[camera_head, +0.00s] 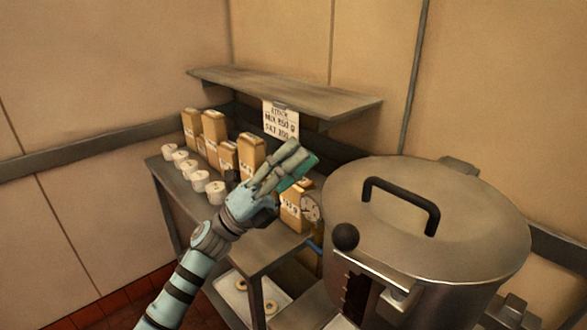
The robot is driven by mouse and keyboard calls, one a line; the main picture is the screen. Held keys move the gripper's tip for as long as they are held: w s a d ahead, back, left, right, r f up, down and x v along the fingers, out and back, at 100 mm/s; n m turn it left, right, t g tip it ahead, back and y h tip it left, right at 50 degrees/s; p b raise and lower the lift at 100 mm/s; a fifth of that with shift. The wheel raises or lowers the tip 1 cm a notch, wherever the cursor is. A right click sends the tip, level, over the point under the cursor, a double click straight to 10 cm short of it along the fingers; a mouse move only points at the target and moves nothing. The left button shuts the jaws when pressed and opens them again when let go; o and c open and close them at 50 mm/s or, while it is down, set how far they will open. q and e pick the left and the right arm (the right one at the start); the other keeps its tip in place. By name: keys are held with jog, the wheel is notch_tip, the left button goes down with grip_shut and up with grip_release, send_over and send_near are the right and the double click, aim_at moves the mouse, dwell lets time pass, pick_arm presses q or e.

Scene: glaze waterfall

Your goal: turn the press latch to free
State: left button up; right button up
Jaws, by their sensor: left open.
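A large round metal vessel (345,215) with a lid and a black bar handle (402,197) stands at the right. A black ball knob (345,237) sits at its front left rim, by a metal bracket (385,275) above a dark slot. This may be the press latch, but I cannot tell its setting. My left gripper (300,160) is open and empty. It is up and left of the knob, apart from it, in front of the shelf goods. My right gripper is not in view.
A metal table (265,247) holds several brown packages (214,130), white round jars (200,180) and a round dial (311,208). A shelf (290,92) with a written sign (281,120) hangs above. A tray (240,298) with ring-shaped items lies below.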

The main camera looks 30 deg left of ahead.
pick_arm(q)
jog(key=shift+w+a+f+n+t+y, duration=0.3)
jog(key=shift+f+n+t+y, duration=0.15)
jog(key=shift+n+t+y, duration=0.5)
jog(key=shift+w+a+f+n+t+y, duration=0.35)
jog(key=shift+n+t+y, duration=0.3)
jog(key=shift+n+y, duration=0.6)
jog(key=shift+w+a+f+n+t+y, duration=0.2)
jog(key=shift+f+n+t+y, duration=0.45)
jog(key=shift+n, duration=0.75)
